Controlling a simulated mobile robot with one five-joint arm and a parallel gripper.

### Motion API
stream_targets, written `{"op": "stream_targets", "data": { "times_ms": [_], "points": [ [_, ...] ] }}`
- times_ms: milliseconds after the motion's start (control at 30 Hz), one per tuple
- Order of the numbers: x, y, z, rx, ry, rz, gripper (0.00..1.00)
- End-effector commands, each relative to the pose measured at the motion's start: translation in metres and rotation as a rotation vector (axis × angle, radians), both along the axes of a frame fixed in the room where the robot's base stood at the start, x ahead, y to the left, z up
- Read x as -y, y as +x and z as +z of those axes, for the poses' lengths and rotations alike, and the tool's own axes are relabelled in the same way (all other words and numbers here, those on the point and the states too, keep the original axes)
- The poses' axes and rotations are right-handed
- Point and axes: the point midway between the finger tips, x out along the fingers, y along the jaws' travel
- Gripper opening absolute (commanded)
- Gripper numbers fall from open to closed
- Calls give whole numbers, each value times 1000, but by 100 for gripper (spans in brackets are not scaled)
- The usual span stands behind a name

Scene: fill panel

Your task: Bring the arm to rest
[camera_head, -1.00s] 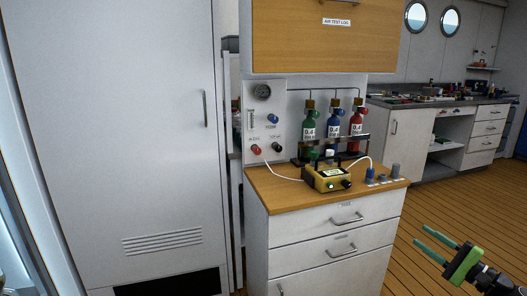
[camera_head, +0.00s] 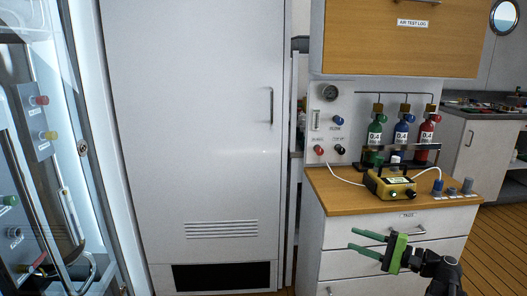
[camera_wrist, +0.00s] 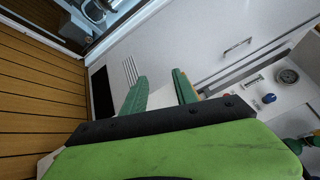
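My gripper (camera_head: 358,242) is at the lower right in the head view, in front of the drawer unit. Its two green fingers point left and stand apart with nothing between them. In the wrist view my gripper (camera_wrist: 160,88) also shows open and empty, with the white cabinet and floor beyond the fingers. My dark arm comes in from the lower right corner.
A drawer unit (camera_head: 352,236) carries a yellow device (camera_head: 389,187) and green, blue and red bottles. A tall white cabinet (camera_head: 190,130) stands in the middle. A lit, glass-fronted enclosure (camera_head: 85,130) is at the left. Wooden floor (camera_head: 490,250) shows at the right.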

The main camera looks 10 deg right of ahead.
Motion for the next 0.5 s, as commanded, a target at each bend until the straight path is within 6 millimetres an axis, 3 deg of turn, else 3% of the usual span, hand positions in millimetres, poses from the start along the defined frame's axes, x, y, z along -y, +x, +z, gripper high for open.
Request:
{"op": "stream_targets", "data": {
  "times_ms": [33,100,200,300,400,500],
  "points": [
    [-46,13,-13,-34,-43,78,35],
    [-103,24,-35,-83,-123,177,35],
    [-182,28,-72,-148,-270,321,35],
    [-249,19,-111,-196,-450,459,35],
    [-294,3,-147,-227,-639,576,35],
    [-319,-13,-179,-245,-841,675,35]
  ]
}}
